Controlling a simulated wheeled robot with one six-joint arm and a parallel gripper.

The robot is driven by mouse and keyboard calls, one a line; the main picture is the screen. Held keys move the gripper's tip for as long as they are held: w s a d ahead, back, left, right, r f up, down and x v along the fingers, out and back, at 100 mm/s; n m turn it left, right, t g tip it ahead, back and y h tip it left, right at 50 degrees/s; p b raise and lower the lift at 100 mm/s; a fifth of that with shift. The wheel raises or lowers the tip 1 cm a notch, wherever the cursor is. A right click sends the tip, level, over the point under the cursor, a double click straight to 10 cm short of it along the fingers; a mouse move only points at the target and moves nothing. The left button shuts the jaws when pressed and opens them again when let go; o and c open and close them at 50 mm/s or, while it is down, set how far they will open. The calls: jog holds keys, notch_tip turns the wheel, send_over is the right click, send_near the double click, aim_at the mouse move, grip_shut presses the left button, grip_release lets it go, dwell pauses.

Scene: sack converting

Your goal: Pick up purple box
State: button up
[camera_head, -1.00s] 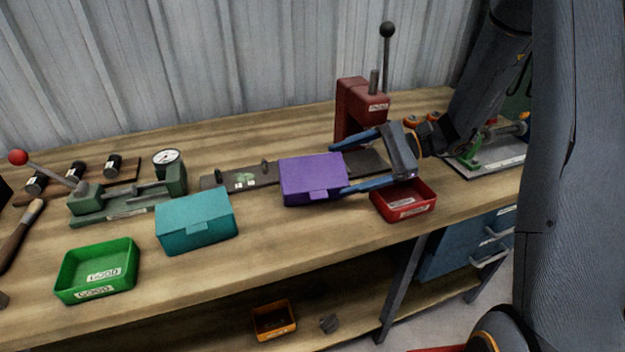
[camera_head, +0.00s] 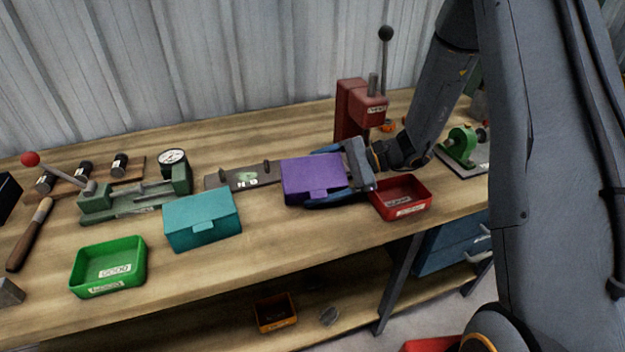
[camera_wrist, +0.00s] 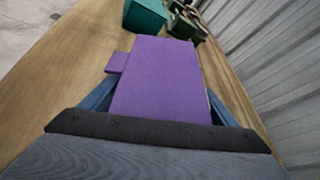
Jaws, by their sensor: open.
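The purple box (camera_head: 312,178) sits on the wooden bench, with a small tab on its front side. My gripper (camera_head: 328,176) is open and reaches in from the right, with one blue finger along the back of the box and one along its front. In the wrist view the purple box (camera_wrist: 160,85) fills the middle, lying lengthwise between my gripper's fingers (camera_wrist: 160,98). The finger tips are largely hidden by the box, and I cannot tell whether they touch it.
A teal box (camera_head: 202,220) stands left of the purple box. A red tray (camera_head: 428,187) is close under my wrist at right. A red press (camera_head: 350,110) stands behind. A green tray (camera_head: 76,283) is at front left. Bare bench (camera_head: 270,240) lies in front.

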jog(key=c, duration=1)
jog(key=shift+r, duration=0.1)
